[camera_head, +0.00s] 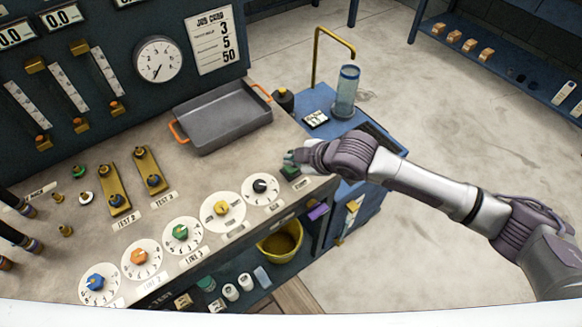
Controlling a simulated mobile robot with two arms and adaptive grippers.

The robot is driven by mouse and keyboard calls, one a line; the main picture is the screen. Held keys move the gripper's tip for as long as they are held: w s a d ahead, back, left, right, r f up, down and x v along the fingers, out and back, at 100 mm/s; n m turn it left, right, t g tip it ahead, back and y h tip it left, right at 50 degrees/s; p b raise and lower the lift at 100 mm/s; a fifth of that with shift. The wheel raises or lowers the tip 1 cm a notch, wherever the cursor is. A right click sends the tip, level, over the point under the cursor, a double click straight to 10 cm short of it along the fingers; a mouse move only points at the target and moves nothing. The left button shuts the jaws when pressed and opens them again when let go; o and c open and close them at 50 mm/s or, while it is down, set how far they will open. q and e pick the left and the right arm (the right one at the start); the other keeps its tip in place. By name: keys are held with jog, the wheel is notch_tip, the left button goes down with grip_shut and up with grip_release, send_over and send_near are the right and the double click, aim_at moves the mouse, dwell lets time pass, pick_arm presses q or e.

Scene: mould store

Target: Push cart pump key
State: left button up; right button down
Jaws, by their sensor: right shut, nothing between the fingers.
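A small dark green key (290,172) sits at the right end of the bench top, beside the black-pointer dial. A small label (300,184) lies in front of it, too small to read. My right gripper (291,157) is shut and empty, with its fingertips just over the key; whether they touch it I cannot tell. The blue cart (318,98) stands at the bench's right end, with a clear cylinder (346,92) and a brass pipe (316,52) on it. My right forearm hides part of the cart. My left gripper is not in view.
A grey tray (222,118) with orange handles lies behind the dials. A row of dials, including a yellow one (222,209), runs along the front edge. A yellow bucket (280,241) sits below. Floor (440,110) to the right is clear.

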aim_at(293, 169)
jog(key=shift+f, duration=0.25)
jog(key=shift+f, duration=0.5)
dwell(0.5)
jog(key=shift+r+p, duration=0.95)
jog(key=shift+p, duration=0.05)
notch_tip(293, 169, up, 6)
jog(key=p, duration=0.6)
